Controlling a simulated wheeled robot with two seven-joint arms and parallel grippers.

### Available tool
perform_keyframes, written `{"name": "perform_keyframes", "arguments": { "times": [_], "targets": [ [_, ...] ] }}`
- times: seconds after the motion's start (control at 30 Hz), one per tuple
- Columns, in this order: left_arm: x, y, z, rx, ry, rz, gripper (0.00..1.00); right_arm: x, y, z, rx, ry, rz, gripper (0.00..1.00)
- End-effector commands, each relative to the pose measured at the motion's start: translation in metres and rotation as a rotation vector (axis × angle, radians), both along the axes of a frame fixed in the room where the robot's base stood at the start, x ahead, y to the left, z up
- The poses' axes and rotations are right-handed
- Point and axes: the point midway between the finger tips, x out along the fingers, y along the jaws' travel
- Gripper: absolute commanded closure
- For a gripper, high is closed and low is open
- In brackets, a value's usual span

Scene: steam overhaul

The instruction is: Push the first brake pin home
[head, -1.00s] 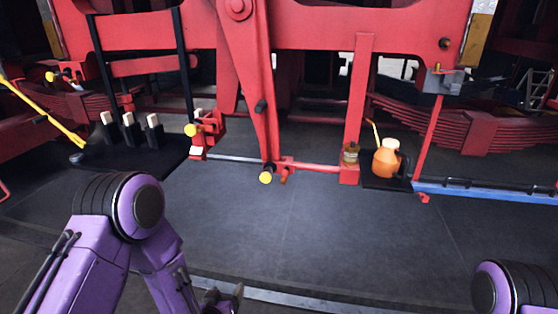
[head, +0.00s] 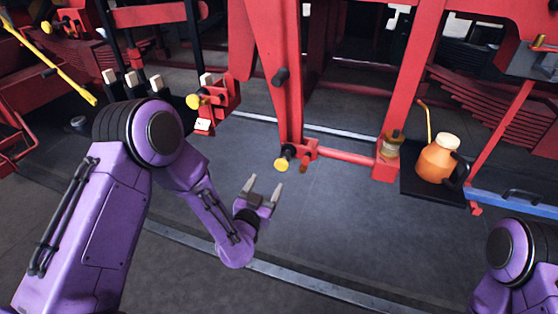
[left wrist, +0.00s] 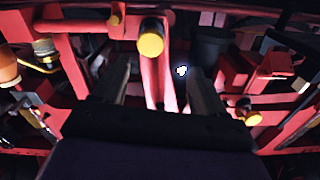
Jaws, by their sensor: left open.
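A brake pin with a yellow round end (head: 282,164) and a dark shank sticks out toward me at the foot of the hanging red lever (head: 280,75). In the left wrist view its yellow end (left wrist: 151,44) shows ahead, between the fingers in the picture. A second yellow-ended pin (head: 194,101) is on a red bracket to the left; no mark tells which pin is first. My left gripper (head: 264,187) is open and empty, below and slightly left of the lever-foot pin, apart from it. My right gripper is out of view.
A red rod (head: 345,156) runs right from the lever foot. An orange oil can (head: 436,160) stands on a black tray (head: 423,195) at right. Pale-topped black blocks (head: 155,83) stand at left behind my arm. The floor (head: 335,225) before the lever is clear.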

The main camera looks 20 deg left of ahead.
Motion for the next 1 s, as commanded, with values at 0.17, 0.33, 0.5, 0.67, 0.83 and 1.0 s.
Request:
{"name": "perform_keyframes", "arguments": {
  "times": [0.17, 0.33, 0.5, 0.67, 0.83, 1.0],
  "targets": [
    [0.024, -0.010, 0.003, 0.008, -0.002, -0.014, 0.28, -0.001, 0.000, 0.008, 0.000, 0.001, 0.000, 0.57],
    [0.062, -0.009, 0.002, 0.009, -0.001, -0.010, 0.28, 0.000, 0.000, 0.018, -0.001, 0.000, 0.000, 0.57],
    [0.093, -0.009, 0.001, 0.009, -0.001, -0.010, 0.28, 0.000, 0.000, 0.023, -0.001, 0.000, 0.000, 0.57],
    [0.106, -0.010, 0.000, 0.009, 0.001, -0.011, 0.28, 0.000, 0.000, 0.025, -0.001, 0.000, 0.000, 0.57],
    [0.107, -0.010, -0.001, 0.009, 0.002, -0.012, 0.28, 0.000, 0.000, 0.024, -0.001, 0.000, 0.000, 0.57],
    [0.107, -0.010, -0.001, 0.009, 0.001, -0.011, 0.61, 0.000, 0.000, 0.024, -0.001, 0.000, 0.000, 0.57]
  ]
}}
